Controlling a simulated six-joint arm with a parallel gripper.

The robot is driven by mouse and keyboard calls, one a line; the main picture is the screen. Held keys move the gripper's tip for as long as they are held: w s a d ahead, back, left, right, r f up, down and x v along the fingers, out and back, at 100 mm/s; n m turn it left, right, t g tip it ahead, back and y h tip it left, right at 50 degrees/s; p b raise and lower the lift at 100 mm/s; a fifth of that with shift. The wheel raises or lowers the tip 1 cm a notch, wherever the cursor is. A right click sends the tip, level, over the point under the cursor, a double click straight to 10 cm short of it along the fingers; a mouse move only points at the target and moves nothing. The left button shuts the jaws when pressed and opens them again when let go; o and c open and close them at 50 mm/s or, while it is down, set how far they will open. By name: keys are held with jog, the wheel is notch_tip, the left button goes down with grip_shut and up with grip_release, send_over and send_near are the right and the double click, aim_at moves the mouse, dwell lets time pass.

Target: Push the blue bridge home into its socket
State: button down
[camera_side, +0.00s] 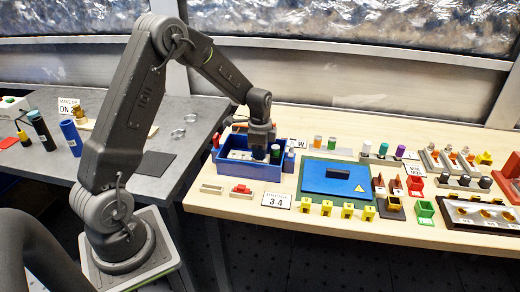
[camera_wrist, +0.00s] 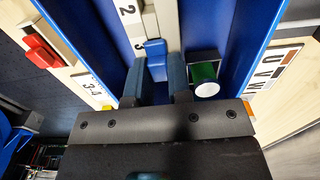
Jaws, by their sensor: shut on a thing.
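The blue bridge (camera_wrist: 155,48) shows in the wrist view between the fingertips of my gripper (camera_wrist: 157,76), which is shut on it. The bridge's top stands against a pale terminal strip (camera_wrist: 133,18) marked 2 and 3. The socket under the bridge is hidden, and I cannot tell how deep the bridge sits. In the side view my gripper (camera_side: 260,146) reaches down into the blue box (camera_side: 250,171), where the strip lies. The bridge is hidden there by the fingers and the box.
A green part with a white round top (camera_wrist: 206,88) is close right of the fingers. The box's blue walls flank the strip. A red part (camera_side: 241,189) and a 3-4 label (camera_side: 277,200) lie in front. A blue panel (camera_side: 325,194) lies to the right.

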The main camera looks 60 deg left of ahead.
jog(key=c, duration=1)
grip_release()
notch_tip(320, 180, up, 14)
jog(key=shift+f, duration=0.1)
jog(key=s+d+r+n+t, duration=0.3)
jog(key=s+d+r+n, duration=0.1)
jog(key=s+d+r, duration=0.55)
jog(key=s+d+f+n+t, duration=0.1)
jog(key=s+d, duration=0.1)
jog(key=s, duration=0.2)
jog(key=s+d+f+n, duration=0.1)
jog(key=s+d+n, duration=0.1)
jog(key=s+d, duration=0.1)
jog(key=s+d+f+n+t, duration=0.1)
jog(key=s+d+n, duration=0.1)
jog(key=s, duration=0.4)
jog(key=shift+s+d+t, duration=0.1)
jog(key=shift+d+t, duration=0.2)
jog(key=shift+d, duration=0.2)
